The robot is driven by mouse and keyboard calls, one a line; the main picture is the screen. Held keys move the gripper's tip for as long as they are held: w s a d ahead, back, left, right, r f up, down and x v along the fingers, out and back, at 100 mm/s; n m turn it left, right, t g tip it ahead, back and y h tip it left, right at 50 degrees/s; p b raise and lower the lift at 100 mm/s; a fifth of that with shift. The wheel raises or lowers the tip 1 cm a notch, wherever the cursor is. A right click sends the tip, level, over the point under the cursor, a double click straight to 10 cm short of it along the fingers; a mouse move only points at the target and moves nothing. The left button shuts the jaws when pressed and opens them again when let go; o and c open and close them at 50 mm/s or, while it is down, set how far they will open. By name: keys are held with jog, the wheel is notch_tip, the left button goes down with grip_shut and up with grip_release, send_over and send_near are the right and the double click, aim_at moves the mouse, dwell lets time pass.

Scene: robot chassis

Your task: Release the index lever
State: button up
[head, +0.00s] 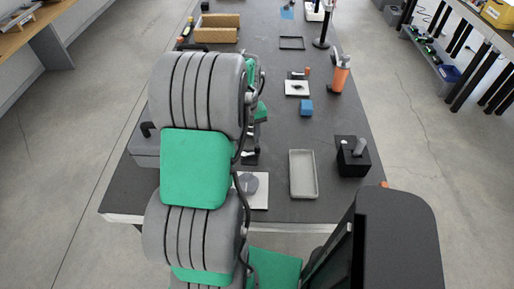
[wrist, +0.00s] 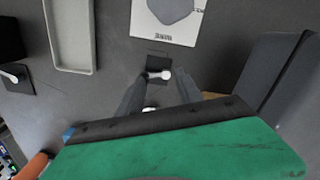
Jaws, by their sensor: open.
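A small lever with a pale handle (wrist: 158,75) sits on a dark base beside a white plate (wrist: 168,30) carrying a dark grey rounded piece (wrist: 165,8). It looks like the index lever. My gripper (wrist: 158,88) is open, with one dark finger on each side of the lever's near end; I cannot tell whether either finger touches it. Another small pale tip (wrist: 149,109) shows between the fingers, close to the palm. In the head view, the white plate (head: 260,202) shows beside my arm, and my arm mostly hides the gripper.
A grey tray (head: 303,193) lies right of the plate. A grey case (head: 146,148) lies left of my arm.

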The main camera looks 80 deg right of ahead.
aim_at(257, 146)
jog(key=shift+n, duration=0.7)
jog(key=d, duration=0.1)
jog(key=s+d, duration=0.2)
jog(key=d, duration=0.1)
jog(key=shift+f, duration=0.2)
jog(key=shift+s+d+f, duration=0.1)
jog(key=shift+s+f, duration=0.05)
jog(key=shift+f, duration=0.2)
notch_tip(257, 146, down, 7)
jog(key=shift+r+p, duration=0.1)
jog(key=shift+p, duration=0.45)
grip_shut()
